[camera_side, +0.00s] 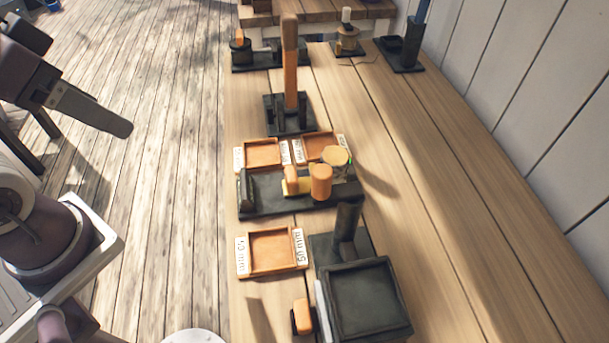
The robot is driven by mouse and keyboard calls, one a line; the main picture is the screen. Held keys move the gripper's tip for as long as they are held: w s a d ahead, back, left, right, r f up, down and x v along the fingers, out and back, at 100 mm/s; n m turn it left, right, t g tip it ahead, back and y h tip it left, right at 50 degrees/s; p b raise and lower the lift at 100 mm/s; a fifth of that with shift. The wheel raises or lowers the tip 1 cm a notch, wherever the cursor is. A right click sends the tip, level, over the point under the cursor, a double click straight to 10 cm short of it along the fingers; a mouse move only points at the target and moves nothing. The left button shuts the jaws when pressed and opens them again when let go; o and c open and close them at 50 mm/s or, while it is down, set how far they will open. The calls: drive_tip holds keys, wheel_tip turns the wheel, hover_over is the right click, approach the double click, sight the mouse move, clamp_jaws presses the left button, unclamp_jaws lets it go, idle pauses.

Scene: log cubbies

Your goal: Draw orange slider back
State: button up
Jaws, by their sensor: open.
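Several orange parts stand on dark fixtures, and I cannot tell for sure which one is the slider. On the middle dark fixture (275,204) there is a small orange block (291,180) beside an orange cylinder (321,182). A pale round disc (336,156) sits just behind the cylinder. Another orange block (303,316) is beside the dark open box at the front. My gripper (92,108) is at the upper left, open, off the table's left edge and apart from all of these. Its far finger does not show clearly.
A tall orange post (290,65) rises from a dark base (289,120). Shallow orange trays (272,252) with white labels lie around the middle fixture. A dark box (370,300) fills the front. The table's right side (460,240) is clear up to the white wall.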

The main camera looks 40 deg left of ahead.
drive_tip(key=shift+c, duration=0.4)
drive_tip(key=m+g, duration=0.6)
drive_tip(key=m, duration=0.3)
hover_over(291, 173)
wheel_tip(291, 173, down, 17)
drive_tip(key=shift+r, duration=0.1)
wheel_tip(291, 173, down, 7)
drive_tip(key=shift+f, duration=0.1)
clamp_jaws()
